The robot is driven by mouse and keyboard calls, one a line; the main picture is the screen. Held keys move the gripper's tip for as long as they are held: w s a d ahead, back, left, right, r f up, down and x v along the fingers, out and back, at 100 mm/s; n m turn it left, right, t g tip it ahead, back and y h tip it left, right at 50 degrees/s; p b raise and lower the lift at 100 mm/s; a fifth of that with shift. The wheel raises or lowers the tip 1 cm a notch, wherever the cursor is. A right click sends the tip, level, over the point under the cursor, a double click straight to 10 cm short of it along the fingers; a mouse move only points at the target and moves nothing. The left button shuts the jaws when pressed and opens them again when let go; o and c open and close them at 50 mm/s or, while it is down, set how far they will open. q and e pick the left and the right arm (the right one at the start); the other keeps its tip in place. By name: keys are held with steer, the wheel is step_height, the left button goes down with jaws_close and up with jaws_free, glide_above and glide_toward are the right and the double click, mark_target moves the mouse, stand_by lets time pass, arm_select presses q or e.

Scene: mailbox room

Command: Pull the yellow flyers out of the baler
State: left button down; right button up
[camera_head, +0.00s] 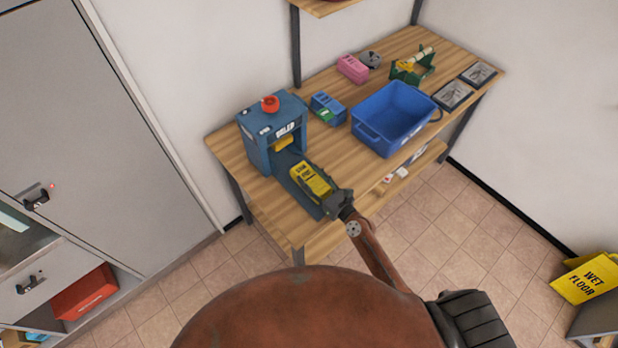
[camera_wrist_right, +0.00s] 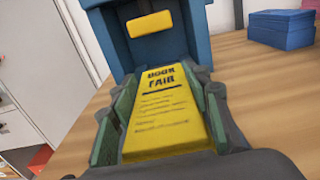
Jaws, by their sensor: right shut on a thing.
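The blue baler (camera_head: 272,133) stands at the left end of the wooden workbench, with a red knob on top and a tray sticking out at its front. The yellow flyers (camera_head: 310,181) lie over this tray, outside the baler's opening; in the right wrist view the yellow stack (camera_wrist_right: 165,105) reads "BOOK FAIR". My right gripper (camera_head: 326,196) is shut on the yellow flyers, with a finger along each side of the stack (camera_wrist_right: 160,120). A yellow piece (camera_wrist_right: 150,24) shows in the baler's opening. My left gripper is not in view.
A blue bin (camera_head: 362,132) stands mid-bench, with a small blue box (camera_head: 327,108) between it and the baler. A pink box (camera_head: 352,68), a green holder (camera_head: 412,68) and dark trays (camera_head: 453,94) sit farther back. A yellow wet floor sign (camera_head: 586,278) stands at right.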

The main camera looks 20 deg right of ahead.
steer(key=shift+s+d, duration=0.1)
steer(key=shift+s, duration=0.2)
steer(key=o, duration=1.6)
steer(key=shift+o, duration=0.2)
steer(key=v, duration=1)
steer(key=shift+s+d+f, duration=0.1)
steer(key=shift+s, duration=0.2)
steer(key=shift+s+d, duration=0.2)
steer(key=shift+s, duration=0.4)
